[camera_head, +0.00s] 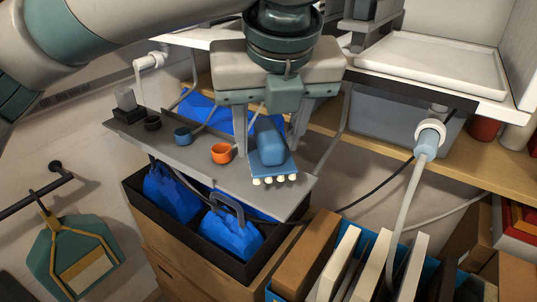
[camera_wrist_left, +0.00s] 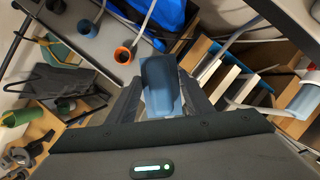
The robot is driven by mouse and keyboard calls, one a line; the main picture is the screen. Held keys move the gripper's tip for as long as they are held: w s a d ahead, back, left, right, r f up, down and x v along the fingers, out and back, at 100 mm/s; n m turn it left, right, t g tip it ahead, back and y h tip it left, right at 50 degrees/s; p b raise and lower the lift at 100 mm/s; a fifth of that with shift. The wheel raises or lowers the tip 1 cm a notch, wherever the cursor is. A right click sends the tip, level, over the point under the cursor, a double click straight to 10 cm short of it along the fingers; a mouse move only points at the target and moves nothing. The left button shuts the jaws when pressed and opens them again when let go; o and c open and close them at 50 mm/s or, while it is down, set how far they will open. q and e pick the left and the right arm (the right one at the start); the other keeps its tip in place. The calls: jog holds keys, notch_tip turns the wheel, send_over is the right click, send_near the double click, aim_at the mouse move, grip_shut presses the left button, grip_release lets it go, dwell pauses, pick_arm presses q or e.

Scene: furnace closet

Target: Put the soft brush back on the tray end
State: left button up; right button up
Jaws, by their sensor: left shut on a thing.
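The soft brush (camera_head: 267,146) has a blue handle block, a flat blue base and white bristle tufts pointing down. My left gripper (camera_head: 269,138) is shut on it, one finger on each side. The brush also shows between the fingers in the left wrist view (camera_wrist_left: 162,85). The brush is over the right end of the grey tray (camera_head: 285,200); I cannot tell whether the bristles touch the tray. My right gripper is not in view.
An orange cup (camera_head: 221,153), a blue cup (camera_head: 183,136) and a black cup (camera_head: 152,123) stand on the tray left of the brush. Below is a black bin with blue bags (camera_head: 230,232). Upright boards (camera_head: 340,262) stand at lower right. A grey hose (camera_head: 415,200) hangs on the right.

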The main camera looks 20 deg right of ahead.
pick_arm(q)
notch_tip(320, 180, down, 3)
jog(key=shift+f+p, duration=0.15)
jog(key=shift+p, duration=0.7)
jog(key=shift+f, duration=0.35)
jog(key=o, duration=1.1)
jog(key=b+v, duration=0.2)
jog(key=v, duration=1)
jog(key=shift+b, duration=0.4)
